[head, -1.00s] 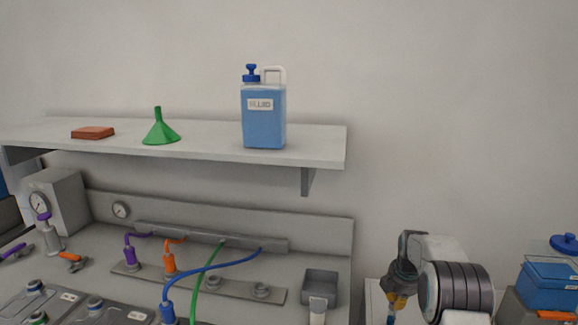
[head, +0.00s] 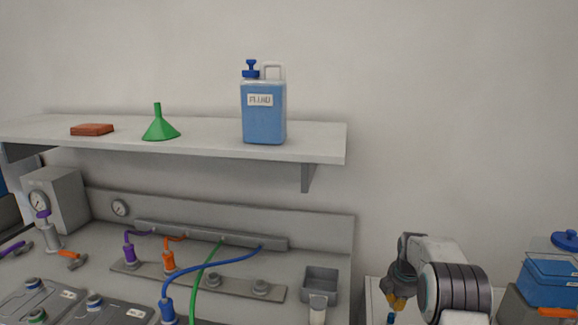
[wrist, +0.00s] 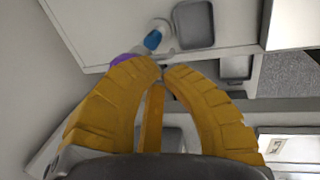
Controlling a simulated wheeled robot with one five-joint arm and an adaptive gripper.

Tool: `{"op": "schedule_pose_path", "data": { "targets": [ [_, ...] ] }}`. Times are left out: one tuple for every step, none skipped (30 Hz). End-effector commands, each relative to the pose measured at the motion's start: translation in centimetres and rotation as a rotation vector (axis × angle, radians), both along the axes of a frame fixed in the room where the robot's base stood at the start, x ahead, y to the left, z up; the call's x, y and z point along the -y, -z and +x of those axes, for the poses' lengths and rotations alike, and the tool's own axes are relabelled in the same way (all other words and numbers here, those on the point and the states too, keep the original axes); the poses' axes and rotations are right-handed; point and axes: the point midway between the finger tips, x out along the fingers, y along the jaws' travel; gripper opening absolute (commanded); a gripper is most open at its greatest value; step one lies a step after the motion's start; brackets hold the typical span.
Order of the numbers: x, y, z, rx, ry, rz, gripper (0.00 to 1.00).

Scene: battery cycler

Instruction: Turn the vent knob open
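A blue T-shaped knob (head: 251,68) stands upright on top of the blue jug (head: 263,112) labelled as fluid, on the wall shelf. I cannot tell if it is the vent knob. Another blue knob (head: 565,240) tops a clear-and-blue container (head: 552,285) at the far right. My gripper (head: 397,304) points down at the lower right, away from the shelf jug and left of that container. In the wrist view its yellow fingers (wrist: 161,70) come together at the tips with nothing visible between them. A blue-tipped item (wrist: 153,40) and a partly hidden purple part (wrist: 122,59) lie beyond the tips.
The shelf (head: 210,140) also holds a green funnel (head: 160,126) and a red-brown block (head: 92,129). Below it, a grey tray (head: 320,281), coloured hoses and a gauge box (head: 58,199) crowd the bench. The wall above my arm is clear.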

Motion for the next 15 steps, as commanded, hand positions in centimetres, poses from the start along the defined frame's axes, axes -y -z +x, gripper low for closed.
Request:
{"op": "schedule_pose_path", "data": {
  "targets": [
    [0.03,-0.03,0.05,0.000,0.000,0.000,0.00],
    [0.04,-0.04,0.08,0.000,0.000,0.000,0.00],
    [0.06,-0.04,0.12,0.000,0.000,0.000,0.00],
    [0.06,-0.05,0.16,0.001,0.000,0.000,0.00],
    [0.08,-0.06,0.20,0.001,0.000,0.000,0.00],
    [0.09,-0.09,0.25,0.002,0.000,0.000,0.00],
    [0.10,-0.10,0.29,0.002,0.000,0.000,0.00],
    [0.12,-0.11,0.33,0.003,0.000,-0.001,0.00],
    [0.13,-0.13,0.38,0.003,0.000,-0.001,0.00],
    [0.12,-0.10,0.39,0.004,0.000,-0.001,0.00],
    [0.12,-0.10,0.39,0.004,0.000,-0.001,0.00],
    [0.12,-0.11,0.40,0.005,0.000,-0.001,0.00],
    [0.12,-0.12,0.41,0.005,-0.001,-0.001,0.00],
    [0.13,-0.12,0.42,0.005,-0.001,-0.001,0.00],
    [0.14,-0.12,0.42,0.006,-0.001,-0.001,0.00]
  ]
}}
